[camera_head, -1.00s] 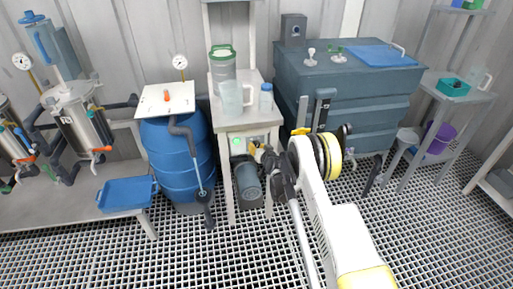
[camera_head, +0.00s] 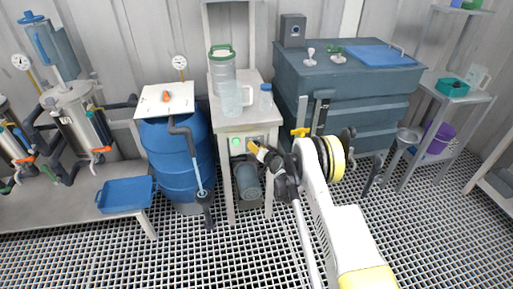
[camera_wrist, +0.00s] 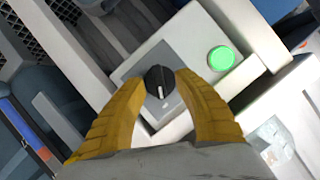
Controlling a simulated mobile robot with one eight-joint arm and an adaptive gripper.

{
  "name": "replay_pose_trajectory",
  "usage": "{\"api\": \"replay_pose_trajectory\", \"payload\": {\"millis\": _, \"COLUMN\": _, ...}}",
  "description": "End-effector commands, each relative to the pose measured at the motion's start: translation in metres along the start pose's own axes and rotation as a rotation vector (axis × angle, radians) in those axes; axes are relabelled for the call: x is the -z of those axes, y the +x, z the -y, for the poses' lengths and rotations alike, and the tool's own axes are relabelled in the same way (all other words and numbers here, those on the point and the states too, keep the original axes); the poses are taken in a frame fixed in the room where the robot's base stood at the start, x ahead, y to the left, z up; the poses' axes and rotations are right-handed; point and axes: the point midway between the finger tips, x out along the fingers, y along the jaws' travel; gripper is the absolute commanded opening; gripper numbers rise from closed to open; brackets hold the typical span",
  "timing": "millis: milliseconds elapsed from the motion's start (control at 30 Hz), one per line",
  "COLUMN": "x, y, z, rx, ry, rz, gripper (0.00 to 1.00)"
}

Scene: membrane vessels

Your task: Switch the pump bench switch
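The pump bench switch is a black round knob (camera_wrist: 159,82) with a white pointer line, on a light grey panel (camera_wrist: 140,70). In the wrist view the pointer runs down the picture, tilted against the panel's edges. A bright green round lamp (camera_wrist: 221,58) sits beside the knob; it also shows in the head view (camera_head: 237,142). My gripper (camera_wrist: 160,78) has its yellow fingers on either side of the knob, their tips close against it. In the head view my gripper (camera_head: 255,148) is at the bench front, right of the lamp, and hides the knob.
A jug (camera_head: 232,98) and a blue-capped bottle (camera_head: 265,98) stand on the bench top (camera_head: 245,120). A blue drum (camera_head: 175,160) stands left; a large grey tank (camera_head: 350,85) with valves stands right.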

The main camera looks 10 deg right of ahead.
Motion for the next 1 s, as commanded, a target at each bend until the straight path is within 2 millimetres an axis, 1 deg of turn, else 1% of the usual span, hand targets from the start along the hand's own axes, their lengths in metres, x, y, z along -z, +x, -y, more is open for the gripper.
{"api": "replay_pose_trajectory", "payload": {"millis": 33, "x": 0.000, "y": 0.000, "z": 0.000, "rx": 0.000, "ry": 0.000, "rz": 0.000, "gripper": 0.54}}
{"api": "replay_pose_trajectory", "payload": {"millis": 67, "x": 0.000, "y": 0.000, "z": 0.000, "rx": 0.000, "ry": 0.000, "rz": 0.001, "gripper": 0.58}}
{"api": "replay_pose_trajectory", "payload": {"millis": 333, "x": -0.001, "y": -0.001, "z": 0.000, "rx": 0.000, "ry": -0.001, "rz": 0.002, "gripper": 0.58}}
{"api": "replay_pose_trajectory", "payload": {"millis": 467, "x": -0.001, "y": -0.009, "z": 0.000, "rx": 0.000, "ry": -0.001, "rz": 0.002, "gripper": 0.58}}
{"api": "replay_pose_trajectory", "payload": {"millis": 567, "x": 0.000, "y": -0.026, "z": 0.000, "rx": 0.000, "ry": 0.001, "rz": 0.002, "gripper": 0.58}}
{"api": "replay_pose_trajectory", "payload": {"millis": 800, "x": 0.000, "y": -0.081, "z": 0.000, "rx": -0.001, "ry": 0.000, "rz": 0.001, "gripper": 0.58}}
{"api": "replay_pose_trajectory", "payload": {"millis": 900, "x": 0.000, "y": -0.099, "z": 0.000, "rx": -0.001, "ry": 0.000, "rz": 0.001, "gripper": 0.58}}
{"api": "replay_pose_trajectory", "payload": {"millis": 1000, "x": 0.000, "y": -0.111, "z": 0.000, "rx": 0.000, "ry": 0.000, "rz": 0.002, "gripper": 0.58}}
